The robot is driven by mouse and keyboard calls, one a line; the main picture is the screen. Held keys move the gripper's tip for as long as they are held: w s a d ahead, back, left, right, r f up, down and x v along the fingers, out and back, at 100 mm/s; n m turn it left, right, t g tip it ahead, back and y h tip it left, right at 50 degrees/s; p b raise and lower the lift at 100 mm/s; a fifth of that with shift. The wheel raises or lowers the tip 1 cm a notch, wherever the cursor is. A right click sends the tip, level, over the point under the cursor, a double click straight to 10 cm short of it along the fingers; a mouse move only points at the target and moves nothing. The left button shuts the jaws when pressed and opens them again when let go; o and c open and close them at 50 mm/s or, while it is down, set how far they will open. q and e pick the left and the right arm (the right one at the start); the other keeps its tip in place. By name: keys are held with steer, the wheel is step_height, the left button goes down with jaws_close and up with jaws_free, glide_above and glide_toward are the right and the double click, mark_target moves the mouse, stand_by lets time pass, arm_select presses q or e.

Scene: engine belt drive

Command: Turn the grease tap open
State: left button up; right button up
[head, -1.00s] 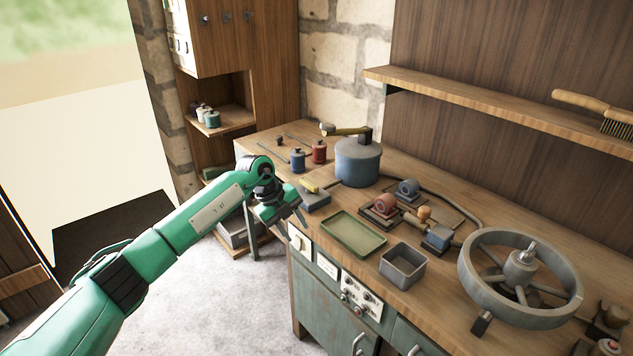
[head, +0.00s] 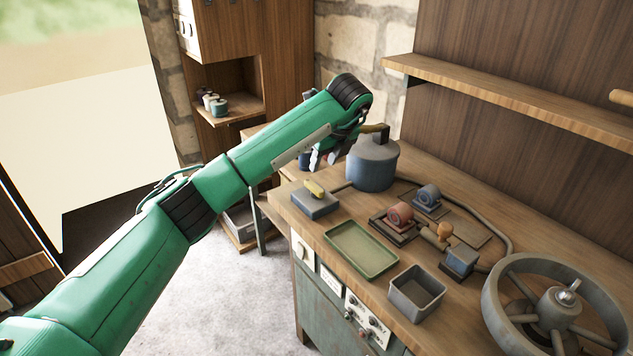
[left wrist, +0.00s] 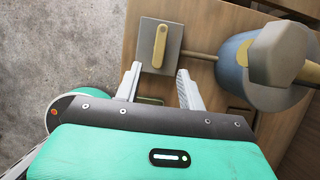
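The grease tap is a grey-blue block (head: 315,202) with a yellow lever (head: 315,189) on top, at the front left of the bench. In the left wrist view the lever (left wrist: 160,46) lies across the line of the pipe (left wrist: 198,55) that runs to the blue pot (left wrist: 238,75). My left gripper (head: 324,158) shows above and behind the block in the head view, partly hidden by my wrist. In the left wrist view its fingers (left wrist: 159,70) are spread and empty, pointing toward the lever's near end; contact does not show. My right gripper is not in view.
The blue lidded pot (head: 373,168) stands close right of my left gripper. A green tray (head: 362,273), a grey open box (head: 416,310), small machine parts (head: 398,216) and a large spoked wheel (head: 490,300) fill the bench to the right.

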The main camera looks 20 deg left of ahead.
mark_target(314, 185)
arm_select(q)
steer(key=p+x, duration=0.1)
steer(key=x, duration=0.8)
steer(key=shift+w+a+f, duration=0.1)
steer(key=shift+w+f, duration=0.05)
steer(key=shift+f, duration=0.1)
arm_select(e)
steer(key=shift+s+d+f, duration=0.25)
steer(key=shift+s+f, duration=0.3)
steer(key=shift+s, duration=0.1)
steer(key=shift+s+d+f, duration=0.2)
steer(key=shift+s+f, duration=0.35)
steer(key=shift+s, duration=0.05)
arm_select(q)
steer(key=shift+c, duration=0.4)
jaws_close()
